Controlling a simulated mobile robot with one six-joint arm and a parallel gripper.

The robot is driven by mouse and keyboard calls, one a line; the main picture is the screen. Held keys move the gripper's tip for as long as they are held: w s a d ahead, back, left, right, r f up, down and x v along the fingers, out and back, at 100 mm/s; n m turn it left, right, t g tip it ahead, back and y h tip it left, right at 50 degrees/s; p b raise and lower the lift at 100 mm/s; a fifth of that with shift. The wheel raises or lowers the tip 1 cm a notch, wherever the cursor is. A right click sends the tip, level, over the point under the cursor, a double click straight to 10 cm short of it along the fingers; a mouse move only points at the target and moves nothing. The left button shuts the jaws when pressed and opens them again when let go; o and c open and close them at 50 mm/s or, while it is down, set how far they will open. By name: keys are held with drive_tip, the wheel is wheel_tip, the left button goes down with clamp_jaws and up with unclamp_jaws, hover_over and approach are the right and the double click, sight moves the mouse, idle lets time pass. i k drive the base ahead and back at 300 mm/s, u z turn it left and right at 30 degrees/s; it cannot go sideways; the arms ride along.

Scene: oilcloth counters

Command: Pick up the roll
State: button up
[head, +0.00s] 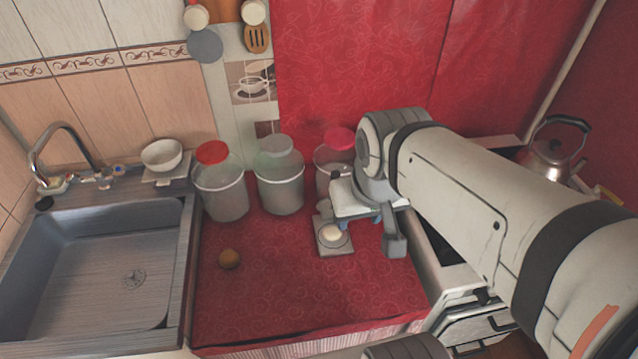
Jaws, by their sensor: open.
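A kettle (551,154) is at right. The front counter is clear.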

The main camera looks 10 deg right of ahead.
sight(330, 233)
drive_tip(key=z, duration=0.1)
drive_tip(key=k, duration=0.5)
drive_tip(key=u, duration=1.15)
drive_tip(key=k, duration=0.9)
drive_tip(key=z, duration=1.6)
drive_tip(key=i, duration=1)
drive_tip(key=z, duration=0.05)
